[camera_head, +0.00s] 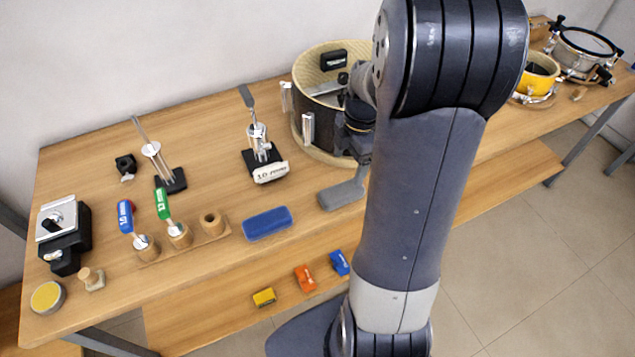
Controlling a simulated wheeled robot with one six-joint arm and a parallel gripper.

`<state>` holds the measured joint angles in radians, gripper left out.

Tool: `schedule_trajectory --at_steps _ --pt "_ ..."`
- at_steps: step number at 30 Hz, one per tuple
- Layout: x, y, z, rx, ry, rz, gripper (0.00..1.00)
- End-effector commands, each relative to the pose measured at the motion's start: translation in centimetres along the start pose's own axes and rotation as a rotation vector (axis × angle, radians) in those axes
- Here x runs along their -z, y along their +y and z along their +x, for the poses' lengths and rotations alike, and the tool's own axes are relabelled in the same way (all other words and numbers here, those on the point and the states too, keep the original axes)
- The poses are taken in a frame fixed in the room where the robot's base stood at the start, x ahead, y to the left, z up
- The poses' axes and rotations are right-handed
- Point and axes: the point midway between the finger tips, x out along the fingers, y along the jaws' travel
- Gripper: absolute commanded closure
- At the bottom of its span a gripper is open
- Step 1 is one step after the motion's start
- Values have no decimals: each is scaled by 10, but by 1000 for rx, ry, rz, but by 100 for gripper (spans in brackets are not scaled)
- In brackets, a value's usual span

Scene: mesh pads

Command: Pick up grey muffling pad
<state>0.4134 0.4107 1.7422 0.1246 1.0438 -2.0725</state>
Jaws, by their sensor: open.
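The grey muffling pad (338,196) lies on the table near its front edge, in front of the drum. Its right end is hidden behind my arm. My gripper (358,174) points down at the right part of the grey pad, and is open. My arm hides much of it, so I cannot tell whether its fingers touch the pad or stand around it.
A blue pad (267,223) lies left of the grey pad. A large drum shell (312,95) stands close behind my gripper. A metal stand (258,145) with a label is at the left. Several small blocks, including an orange one (305,278), lie on the lower shelf.

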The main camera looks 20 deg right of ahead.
Motion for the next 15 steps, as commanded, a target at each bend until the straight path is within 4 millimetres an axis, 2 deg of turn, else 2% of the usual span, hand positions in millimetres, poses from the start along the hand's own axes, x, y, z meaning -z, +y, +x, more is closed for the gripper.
schedule_trajectory --at_steps 9,15 --pt "-1 0 45 4 4 -12 24" --pt "-1 0 58 2 3 -12 24"
